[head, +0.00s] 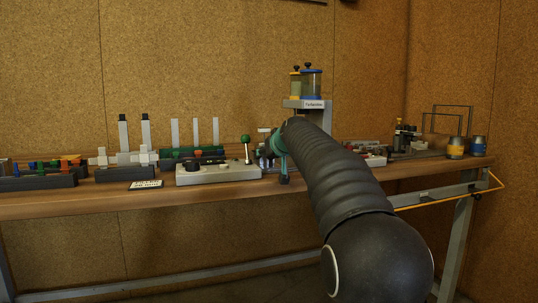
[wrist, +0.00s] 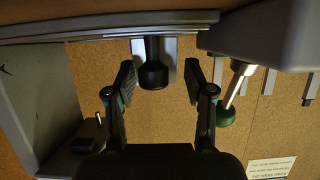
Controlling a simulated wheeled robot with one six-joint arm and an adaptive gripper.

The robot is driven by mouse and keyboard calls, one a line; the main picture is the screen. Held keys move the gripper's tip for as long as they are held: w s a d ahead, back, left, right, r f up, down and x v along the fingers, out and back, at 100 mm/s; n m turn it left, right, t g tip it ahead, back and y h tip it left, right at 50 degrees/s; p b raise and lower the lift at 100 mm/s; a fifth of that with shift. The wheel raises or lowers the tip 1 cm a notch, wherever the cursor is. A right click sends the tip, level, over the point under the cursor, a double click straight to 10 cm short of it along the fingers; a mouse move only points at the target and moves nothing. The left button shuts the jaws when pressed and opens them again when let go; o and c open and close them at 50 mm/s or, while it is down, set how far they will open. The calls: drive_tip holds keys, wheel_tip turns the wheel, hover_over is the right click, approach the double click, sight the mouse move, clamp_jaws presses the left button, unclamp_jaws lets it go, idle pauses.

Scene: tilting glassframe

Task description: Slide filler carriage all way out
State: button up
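A filler unit (head: 312,86) with a yellow-topped and a blue-topped container stands at the back of the bench, its lower part hidden behind my arm. In the wrist view, a black knob (wrist: 153,73) sticks out from under grey rails (wrist: 100,30); I cannot tell for sure that it belongs to the filler carriage. My gripper (wrist: 161,76) is open, with one finger on each side of the knob and visible gaps between. In the head view my gripper (head: 283,165) is at the bench's front side, partly hidden by my arm.
A green-ball lever (head: 245,139) rises from a grey control box (head: 218,173) just left of my gripper; its ball also shows close by in the wrist view (wrist: 226,116). A white card (head: 146,185) lies left. Two small cans (head: 467,147) stand at the right end.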

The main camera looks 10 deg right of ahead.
drive_tip(key=v, duration=1.2)
drive_tip(key=shift+s, duration=0.1)
drive_tip(key=s+a+f+g+p, duration=0.1)
drive_tip(key=s+a+f+g, duration=0.1)
drive_tip(key=s+f, duration=0.7)
drive_tip(key=s+a+f+g+p, duration=0.1)
drive_tip(key=s+a+f+g, duration=0.1)
drive_tip(key=s+f, duration=0.7)
drive_tip(key=s+a+f+g+h+p, duration=0.1)
drive_tip(key=s+f, duration=0.9)
drive_tip(key=s, duration=1.1)
drive_tip(key=a+g+p, duration=0.1)
drive_tip(key=a+g, duration=0.1)
drive_tip(key=shift+s+m+g, duration=0.2)
drive_tip(key=shift+m+g, duration=0.2)
drive_tip(key=shift+f, duration=0.15)
